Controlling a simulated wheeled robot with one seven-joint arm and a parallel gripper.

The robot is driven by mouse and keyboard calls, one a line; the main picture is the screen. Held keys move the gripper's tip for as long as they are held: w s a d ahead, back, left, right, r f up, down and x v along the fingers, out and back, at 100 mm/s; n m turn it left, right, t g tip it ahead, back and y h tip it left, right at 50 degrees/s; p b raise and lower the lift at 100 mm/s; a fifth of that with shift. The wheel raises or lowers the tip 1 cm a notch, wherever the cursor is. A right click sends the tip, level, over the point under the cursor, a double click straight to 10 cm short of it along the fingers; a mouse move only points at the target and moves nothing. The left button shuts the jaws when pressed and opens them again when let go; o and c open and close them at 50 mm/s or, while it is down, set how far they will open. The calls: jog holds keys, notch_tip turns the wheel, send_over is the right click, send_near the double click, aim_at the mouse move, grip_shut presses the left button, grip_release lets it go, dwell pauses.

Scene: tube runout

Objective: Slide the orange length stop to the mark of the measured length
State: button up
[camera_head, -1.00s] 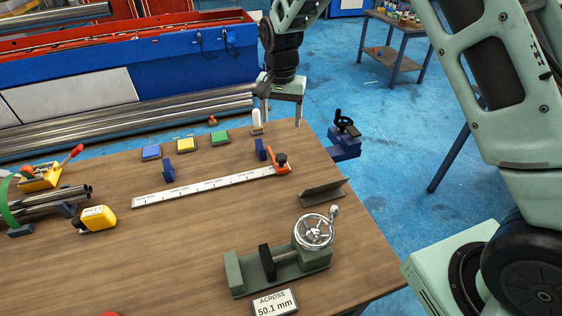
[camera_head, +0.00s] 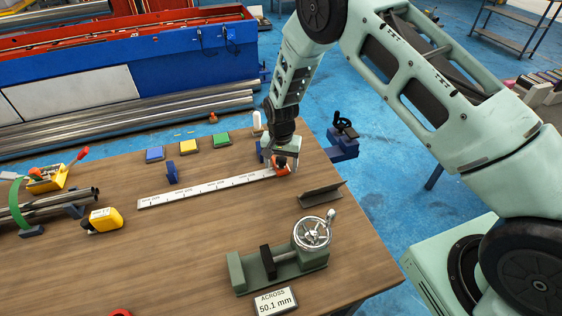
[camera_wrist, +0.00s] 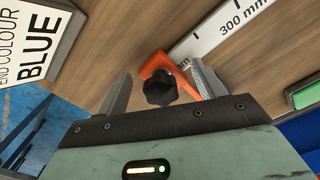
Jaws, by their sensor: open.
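The orange length stop (camera_head: 282,168) sits at the right end of the white ruler (camera_head: 205,189) on the wooden table. My gripper (camera_head: 280,158) is over the stop. In the wrist view its fingers (camera_wrist: 160,92) are apart, one on each side of the knob. I cannot tell whether either finger touches it. The other ruler marks are too small to read.
A blue block (camera_head: 172,173) stands behind the ruler. A dark angle piece (camera_head: 320,194) and a green vise (camera_head: 275,262) stand in front, with a card (camera_head: 275,301) reading "ACROSS 50.1 mm". A yellow tape measure (camera_head: 103,220) and metal tubes (camera_head: 60,203) lie at the left.

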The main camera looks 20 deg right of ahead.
aim_at(219, 187)
jog(key=shift+f, duration=0.15)
jog(key=c, duration=1.3)
jog(key=a+b, duration=0.6)
jog(key=a, duration=1.4)
jog(key=shift+w, duration=0.1)
jog(key=o, duration=1.3)
